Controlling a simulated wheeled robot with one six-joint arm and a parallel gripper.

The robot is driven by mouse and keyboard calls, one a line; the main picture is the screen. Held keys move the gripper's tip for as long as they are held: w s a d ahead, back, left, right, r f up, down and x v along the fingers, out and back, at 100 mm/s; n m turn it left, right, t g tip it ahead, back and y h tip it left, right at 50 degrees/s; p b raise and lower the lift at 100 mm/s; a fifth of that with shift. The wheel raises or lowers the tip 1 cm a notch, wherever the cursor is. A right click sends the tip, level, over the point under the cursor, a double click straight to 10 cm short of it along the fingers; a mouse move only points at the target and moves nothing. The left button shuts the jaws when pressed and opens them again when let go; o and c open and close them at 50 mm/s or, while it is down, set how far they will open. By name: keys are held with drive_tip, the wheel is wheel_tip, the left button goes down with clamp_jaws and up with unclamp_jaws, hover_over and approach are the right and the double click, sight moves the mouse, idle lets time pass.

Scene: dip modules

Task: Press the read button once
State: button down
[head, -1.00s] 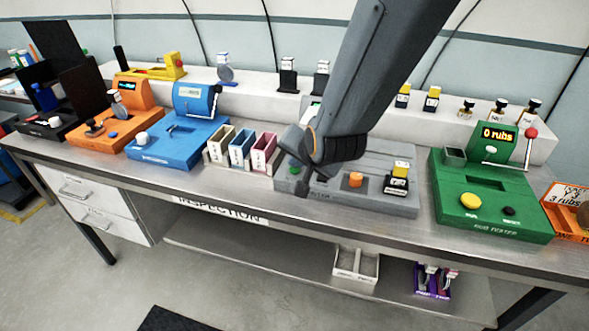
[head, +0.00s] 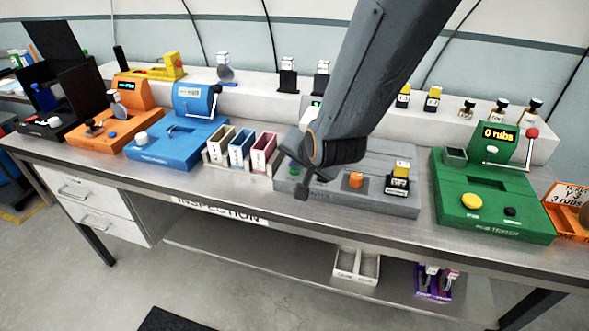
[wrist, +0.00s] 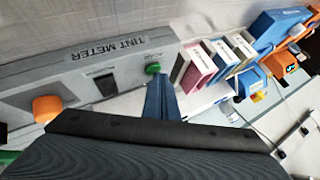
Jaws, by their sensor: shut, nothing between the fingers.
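The grey tint meter (head: 395,208) stands at the front of the bench, in the middle of the head view. Its round green button (head: 293,171) is on its left end, beside my gripper (head: 301,190). In the wrist view the green button (wrist: 153,68) shows just past the tips of my gripper (wrist: 160,82), with small blurred lettering next to it. The gripper is shut and empty. I cannot tell whether the tips touch the meter. My arm hides part of the meter in the head view.
On the meter, an orange knob (head: 356,180) and a yellow-topped module (head: 399,178) sit to the right. Coloured bins (head: 240,148) stand close on the left. A green rub tester (head: 497,228) stands on the right, and a blue device (head: 170,148) further left.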

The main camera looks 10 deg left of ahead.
sight(296, 173)
drive_tip(key=shift+r+p, duration=0.55)
drive_tip(key=shift+r, duration=0.2)
wheel_tip(296, 173, up, 5)
drive_tip(key=p, duration=0.3)
idle(0.9)
drive_tip(key=s+d+h, duration=0.1)
drive_tip(key=d, duration=0.4)
drive_tip(key=s+d+f+g+h, duration=0.1)
drive_tip(key=d, duration=0.5)
drive_tip(key=d+f+n+g, duration=0.1)
drive_tip(key=d, duration=0.4)
drive_tip(key=shift+s+d+h, duration=0.15)
drive_tip(key=shift+s+h, duration=0.25)
drive_tip(key=s+d+f+n+g+h, duration=0.1)
drive_tip(key=s+d+g, duration=0.3)
drive_tip(key=s+d, duration=0.8)
drive_tip(key=d+h, duration=0.1)
drive_tip(key=d, duration=0.2)
drive_tip(key=shift+d+n, duration=0.25)
drive_tip(key=shift+n, duration=0.15)
